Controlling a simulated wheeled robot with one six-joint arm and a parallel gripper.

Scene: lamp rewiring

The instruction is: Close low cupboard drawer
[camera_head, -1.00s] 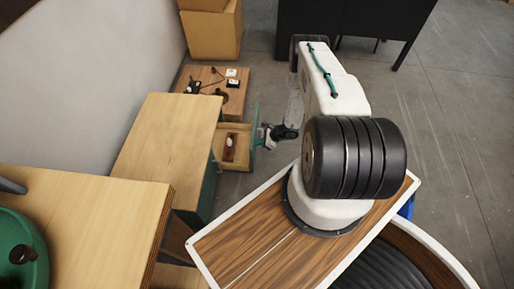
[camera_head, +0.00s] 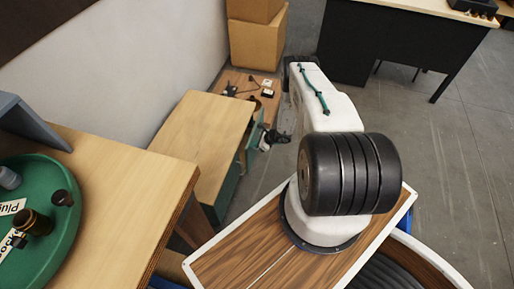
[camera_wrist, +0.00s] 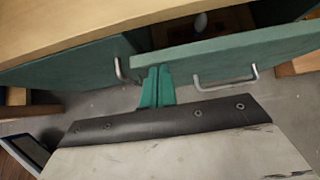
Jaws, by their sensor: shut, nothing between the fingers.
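The low cupboard (camera_head: 205,130) has a pale wood top and green fronts and stands along the wall. Its drawer, with a green front (camera_wrist: 235,52) and a metal bar handle (camera_wrist: 226,83), is partly open in the wrist view. A dark gap shows behind the front, with a small pale object (camera_wrist: 200,22) inside. My gripper (camera_wrist: 156,72) is shut and empty. Its green fingers are at the front's lower edge, left of the handle; I cannot tell whether they touch it. In the head view my gripper (camera_head: 268,139) is beside the drawer, which is partly hidden.
A second green front with a handle (camera_wrist: 120,69) is left of the drawer. A nearer wood table (camera_head: 115,200) carries a green tray (camera_head: 70,215). A low wooden surface with small items (camera_head: 250,86) and cardboard boxes (camera_head: 257,42) stand beyond the cupboard.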

